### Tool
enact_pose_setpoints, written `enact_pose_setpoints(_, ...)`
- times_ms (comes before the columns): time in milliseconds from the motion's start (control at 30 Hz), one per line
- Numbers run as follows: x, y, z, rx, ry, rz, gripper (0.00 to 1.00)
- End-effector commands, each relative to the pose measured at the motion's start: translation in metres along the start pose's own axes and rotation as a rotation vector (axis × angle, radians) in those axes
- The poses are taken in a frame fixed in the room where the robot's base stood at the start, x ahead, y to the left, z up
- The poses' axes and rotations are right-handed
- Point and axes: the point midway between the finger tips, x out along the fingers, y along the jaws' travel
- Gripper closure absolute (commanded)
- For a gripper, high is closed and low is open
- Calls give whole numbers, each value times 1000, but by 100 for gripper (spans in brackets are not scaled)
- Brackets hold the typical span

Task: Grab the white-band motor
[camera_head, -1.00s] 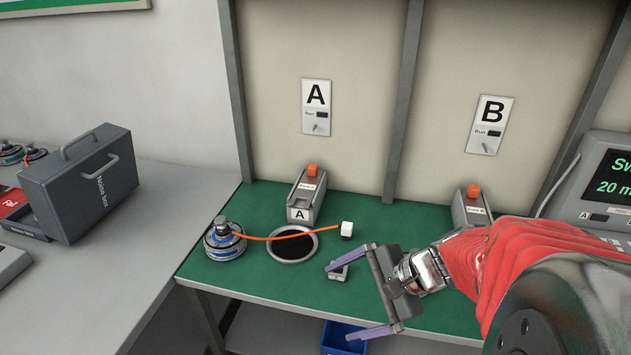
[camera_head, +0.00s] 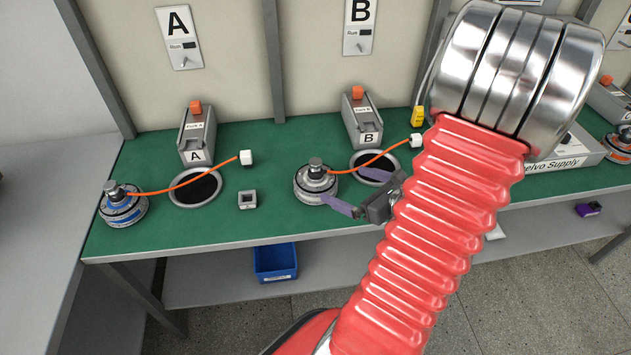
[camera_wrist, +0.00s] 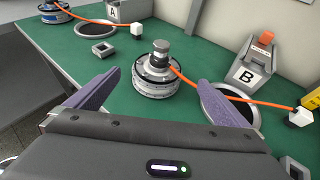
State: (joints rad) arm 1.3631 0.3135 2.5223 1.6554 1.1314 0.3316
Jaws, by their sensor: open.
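The white-band motor (camera_head: 315,182) stands upright on the green bench in front of station B, with a pale band, a dark cap and an orange cable ending in a white plug (camera_head: 416,141). In the wrist view the motor (camera_wrist: 156,78) is centred just beyond the fingertips. My gripper (camera_head: 342,184) is open and empty, its purple fingers pointing at the motor from the right. In the wrist view my gripper (camera_wrist: 159,80) has one finger on each side of the motor's line, and I see no grip on it. A blue-band motor (camera_head: 123,207) stands by station A.
Station A's fixture (camera_head: 197,135) and station B's fixture (camera_head: 362,120) stand at the back, each with a dark round opening before it. A small square block (camera_head: 247,200) lies left of the white-band motor. A blue bin (camera_head: 275,262) sits below the bench.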

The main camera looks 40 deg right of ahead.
Motion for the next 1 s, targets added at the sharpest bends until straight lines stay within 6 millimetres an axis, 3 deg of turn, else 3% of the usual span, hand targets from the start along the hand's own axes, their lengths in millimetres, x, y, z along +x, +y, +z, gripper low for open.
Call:
enact_pose_setpoints(433, 6, 0, 0, -1, 0, 2, 0)
enact_pose_setpoints(1000, 69, 2, 0, -1, 1, 5, 0)
